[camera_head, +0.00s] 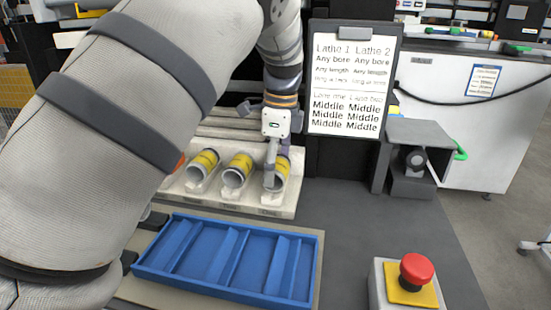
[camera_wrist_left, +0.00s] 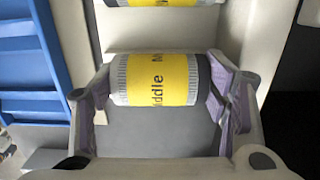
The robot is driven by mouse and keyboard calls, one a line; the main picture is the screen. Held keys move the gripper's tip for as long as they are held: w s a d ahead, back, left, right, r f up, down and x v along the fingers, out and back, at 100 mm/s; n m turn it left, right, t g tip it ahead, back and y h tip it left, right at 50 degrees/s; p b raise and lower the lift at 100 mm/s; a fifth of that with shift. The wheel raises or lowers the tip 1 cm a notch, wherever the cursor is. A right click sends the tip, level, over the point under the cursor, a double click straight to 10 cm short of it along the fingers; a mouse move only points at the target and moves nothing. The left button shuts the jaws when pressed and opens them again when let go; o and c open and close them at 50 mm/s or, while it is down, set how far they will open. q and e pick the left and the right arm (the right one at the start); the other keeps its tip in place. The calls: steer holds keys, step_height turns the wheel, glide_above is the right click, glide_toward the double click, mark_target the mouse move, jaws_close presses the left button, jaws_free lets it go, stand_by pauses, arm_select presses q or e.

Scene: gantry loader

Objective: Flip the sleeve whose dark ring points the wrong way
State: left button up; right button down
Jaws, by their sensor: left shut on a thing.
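My left gripper (camera_head: 275,170) is at the right end of the pale rack (camera_head: 225,200), shut on the rightmost yellow-banded sleeve (camera_head: 281,178). In the left wrist view, this sleeve (camera_wrist_left: 160,80) lies between the two fingers. Two more yellow-banded sleeves, a middle one (camera_head: 237,171) and a left one (camera_head: 202,167), lie tilted in the rack. Their dark rings are hard to make out. My right gripper is not in view.
An empty blue divided tray (camera_head: 228,258) lies in front of the rack. A sign board (camera_head: 350,80) with lathe rules stands behind it. A red button (camera_head: 416,270) is at the front right. The dark table between is clear. My left arm hides the rack's left end.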

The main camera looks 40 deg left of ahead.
arm_select(q)
steer(key=shift+r, duration=0.1)
steer(key=o, duration=1.6)
steer(key=shift+c, duration=0.2)
step_height(320, 180, up, 18)
steer(key=shift+w+d, duration=0.2)
steer(key=shift+d, duration=0.25)
